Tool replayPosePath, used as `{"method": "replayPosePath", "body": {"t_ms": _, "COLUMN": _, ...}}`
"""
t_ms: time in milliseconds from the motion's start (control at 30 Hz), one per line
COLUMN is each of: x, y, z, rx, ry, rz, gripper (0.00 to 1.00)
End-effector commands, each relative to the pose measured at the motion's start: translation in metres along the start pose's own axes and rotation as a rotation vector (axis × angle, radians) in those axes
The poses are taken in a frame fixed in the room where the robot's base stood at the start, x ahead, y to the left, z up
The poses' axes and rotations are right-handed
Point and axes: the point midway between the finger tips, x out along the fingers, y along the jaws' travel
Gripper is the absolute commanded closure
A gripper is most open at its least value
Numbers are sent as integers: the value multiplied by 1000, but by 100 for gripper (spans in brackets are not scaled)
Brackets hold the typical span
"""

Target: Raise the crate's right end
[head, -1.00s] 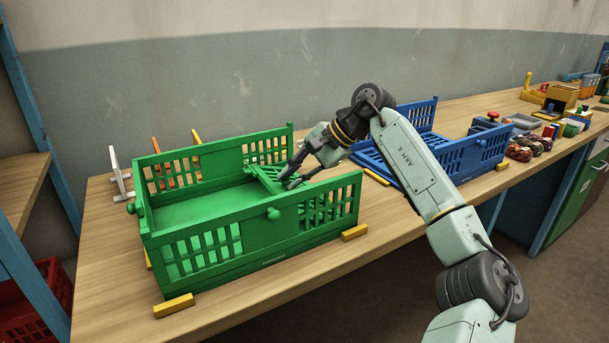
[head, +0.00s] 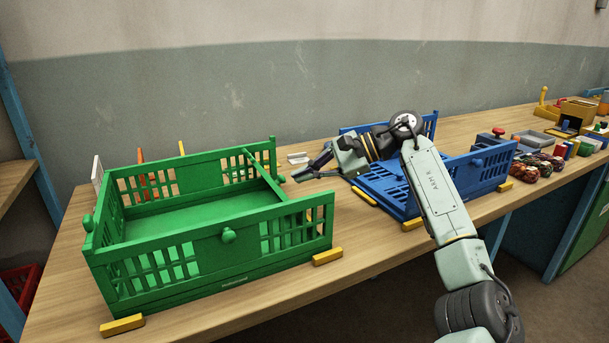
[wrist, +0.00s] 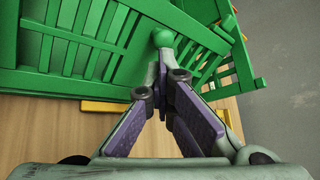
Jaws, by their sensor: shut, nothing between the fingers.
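The green crate (head: 228,236) stands on the workbench at left in the head view, its long slatted walls upright. Its right end panel (head: 265,178) is partly up, leaning inward, with its top edge left of the walls' right corners. My gripper (head: 299,176) is just outside that end, fingers pointing left. In the wrist view my gripper (wrist: 164,68) is shut and empty, its tips close to a round green knob (wrist: 163,38) on a slatted panel. I cannot tell whether they touch it. The panel's lower part is hidden behind the front wall in the head view.
A blue crate (head: 468,176) stands close on the right, below and behind my wrist. Yellow blocks (head: 327,256) lie along the green crate's front. Small items, including a grey tray (head: 533,140), fill the bench's far right. The bench front is clear.

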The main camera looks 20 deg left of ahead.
Motion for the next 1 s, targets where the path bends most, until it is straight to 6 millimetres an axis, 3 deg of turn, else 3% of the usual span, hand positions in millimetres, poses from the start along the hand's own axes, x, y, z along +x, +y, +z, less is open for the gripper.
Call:
{"method": "replayPosePath", "body": {"t_ms": 333, "x": 0, "y": 0, "z": 3, "rx": -5, "ry": -5, "rz": 0, "gripper": 76}}
{"method": "replayPosePath", "body": {"t_ms": 667, "x": -3, "y": -1, "z": 4, "rx": -6, "ry": -5, "rz": 0, "gripper": 76}}
{"method": "replayPosePath", "body": {"t_ms": 767, "x": -12, "y": -1, "z": 3, "rx": -6, "ry": -4, "rz": 0, "gripper": 76}}
{"method": "replayPosePath", "body": {"t_ms": 1000, "x": -61, "y": -2, "z": 3, "rx": -5, "ry": -3, "rz": -2, "gripper": 76}}
